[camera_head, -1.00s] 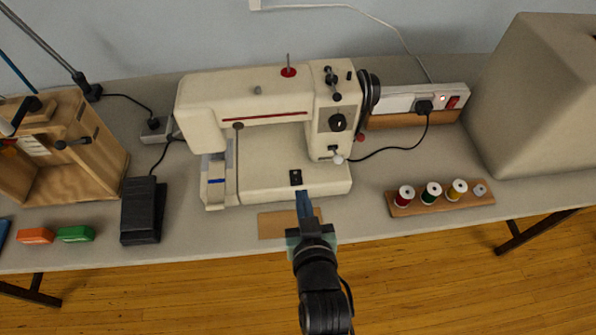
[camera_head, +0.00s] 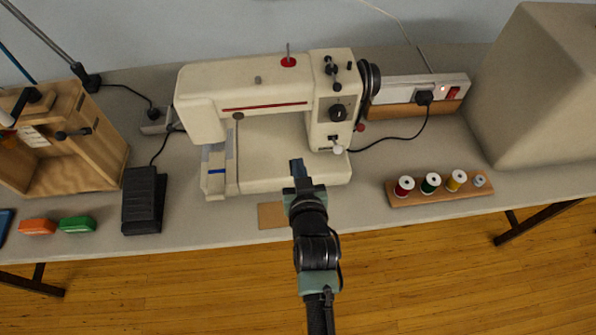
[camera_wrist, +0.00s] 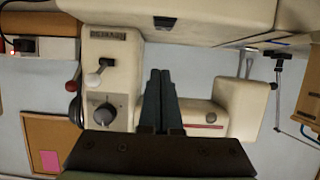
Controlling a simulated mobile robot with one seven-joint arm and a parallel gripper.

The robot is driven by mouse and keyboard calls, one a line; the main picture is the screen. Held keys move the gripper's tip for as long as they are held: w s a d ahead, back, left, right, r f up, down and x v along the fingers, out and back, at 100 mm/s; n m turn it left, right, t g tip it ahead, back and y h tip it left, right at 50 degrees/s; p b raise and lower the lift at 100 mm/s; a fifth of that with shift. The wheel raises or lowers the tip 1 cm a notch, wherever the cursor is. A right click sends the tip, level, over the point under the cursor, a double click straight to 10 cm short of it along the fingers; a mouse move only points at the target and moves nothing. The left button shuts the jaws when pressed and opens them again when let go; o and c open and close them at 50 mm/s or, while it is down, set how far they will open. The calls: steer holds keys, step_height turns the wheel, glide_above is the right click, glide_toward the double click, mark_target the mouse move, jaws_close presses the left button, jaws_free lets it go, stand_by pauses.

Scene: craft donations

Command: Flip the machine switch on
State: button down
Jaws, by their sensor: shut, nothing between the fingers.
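The cream sewing machine (camera_head: 205,105) stands on the table in the head view, its column also showing in the wrist view (camera_wrist: 110,60). A small dark rocker switch (camera_wrist: 165,22) sits on the machine's bed in the wrist view; which way it is tipped I cannot tell. In the head view my gripper covers it. My gripper (camera_head: 297,163) is shut and empty over the front of the bed. Its fingertips (camera_wrist: 160,72) point towards the switch in the wrist view, apparently apart from it. The machine's column carries a dial (camera_head: 337,112) and a white-tipped lever (camera_head: 338,149).
A power strip (camera_head: 395,90) with a lit light, plug and red switch lies behind right. A spool rack (camera_head: 440,191) is at right, a black pedal (camera_head: 144,200) and wooden box (camera_head: 100,160) at left. A grey cover (camera_head: 530,90) stands far right.

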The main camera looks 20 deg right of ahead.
steer(key=shift+w+d+f, duration=0.1)
steer(key=shift+w+f, duration=0.1)
steer(key=shift+f, duration=0.55)
steer(key=shift+w+d+f, duration=0.1)
steer(key=shift+w+f, duration=0.15)
steer(key=shift+f, duration=0.55)
steer(key=shift+w+f, duration=0.2)
steer(key=shift+f, duration=0.55)
steer(key=shift+s+a+f+b, duration=0.1)
steer(key=shift+s+f+b, duration=0.05)
steer(key=shift+f+b, duration=0.85)
steer(key=shift+r, duration=0.55)
steer(key=shift+r+p, duration=0.75)
steer(key=shift+p, duration=0.05)
